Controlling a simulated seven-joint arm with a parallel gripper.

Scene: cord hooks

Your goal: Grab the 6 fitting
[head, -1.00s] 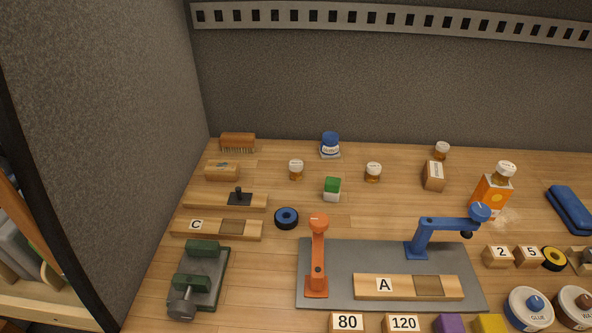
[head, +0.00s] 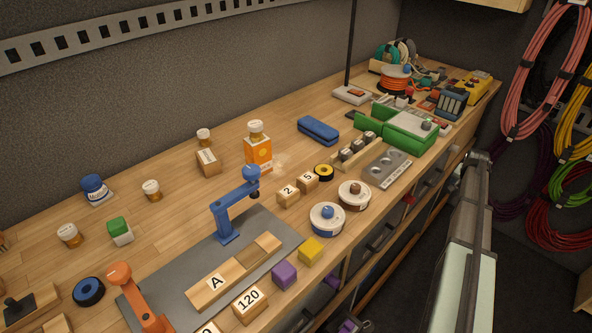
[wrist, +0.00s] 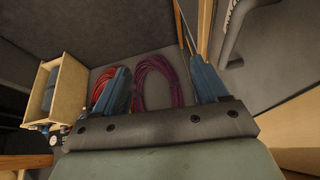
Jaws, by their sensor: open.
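I cannot make out a fitting marked 6 in either view. In the head view, a small wooden rack (head: 345,163) on the bench holds several grey pieces (head: 358,146); any numbers on them are too small to read. Beside it lies a grey plate (head: 391,167) with round recesses and an unreadable label. Wooden blocks marked 2 (head: 288,193) and 5 (head: 309,182) stand to the left. My gripper (wrist: 162,78) shows in the wrist view with its two blue fingers wide apart and nothing between them. It is away from the bench pieces, facing a wall with hanging cords.
A green-and-white device (head: 408,130), a blue case (head: 318,130) and two round tins (head: 327,218) crowd the bench near the rack. Coiled red (head: 550,75) and yellow cords hang at the right. A purple coil (wrist: 158,84) shows in the wrist view. The dark floor is clear.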

